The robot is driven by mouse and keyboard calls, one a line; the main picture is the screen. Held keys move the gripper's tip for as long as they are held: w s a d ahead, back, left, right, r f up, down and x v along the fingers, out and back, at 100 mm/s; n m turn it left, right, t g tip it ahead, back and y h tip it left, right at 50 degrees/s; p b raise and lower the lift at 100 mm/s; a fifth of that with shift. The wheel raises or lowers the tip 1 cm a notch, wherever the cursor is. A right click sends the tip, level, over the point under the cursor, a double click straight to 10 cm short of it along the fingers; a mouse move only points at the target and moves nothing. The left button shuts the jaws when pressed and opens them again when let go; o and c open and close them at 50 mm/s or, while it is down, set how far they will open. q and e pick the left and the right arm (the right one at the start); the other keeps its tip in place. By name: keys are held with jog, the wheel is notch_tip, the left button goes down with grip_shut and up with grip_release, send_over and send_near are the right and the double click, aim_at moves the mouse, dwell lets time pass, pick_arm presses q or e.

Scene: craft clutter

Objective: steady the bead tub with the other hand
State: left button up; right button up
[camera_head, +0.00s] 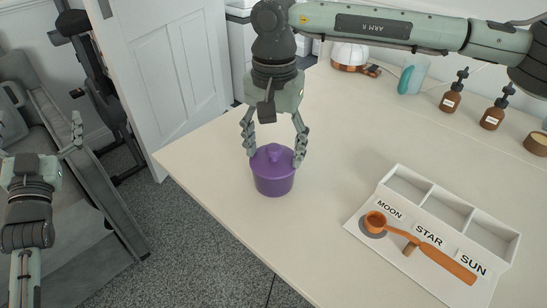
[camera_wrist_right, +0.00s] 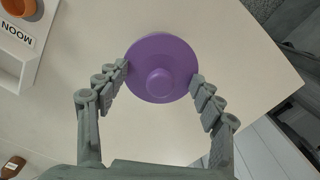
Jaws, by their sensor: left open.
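The bead tub is a purple round pot with a knobbed lid (camera_head: 273,177), upright near the table's left edge. My right gripper (camera_head: 275,158) comes down over it with one finger on each side of the lid. In the right wrist view the tub (camera_wrist_right: 160,68) sits between the fingertips (camera_wrist_right: 160,73), which meet the lid's rim on both sides. The tub's contents are hidden under the lid. My left gripper (camera_head: 45,140) is open and empty at the far left, off the table and well apart from the tub.
A white sorting tray (camera_head: 400,171) with labels MOON, STAR and SUN stands at the right. An orange scoop (camera_head: 436,257) lies across its front. Brown bottles (camera_head: 451,98) and a copper-based white pot (camera_head: 350,55) are at the back. The table (camera_head: 325,140) between tub and tray is clear.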

aim_at(274, 147)
jog(key=shift+s+f, duration=0.15)
jog(key=shift+f, duration=0.2)
jog(key=shift+c, duration=0.6)
jog(key=o, duration=0.9)
jog(key=shift+f, duration=0.1)
jog(key=shift+o, duration=0.2)
jog(key=shift+r, duration=0.25)
notch_tip(274, 147, up, 12)
jog(key=shift+f, duration=0.2)
notch_tip(274, 147, down, 11)
jog(key=shift+f, duration=0.2)
jog(key=shift+r, duration=2.75)
jog(key=shift+f, duration=0.1)
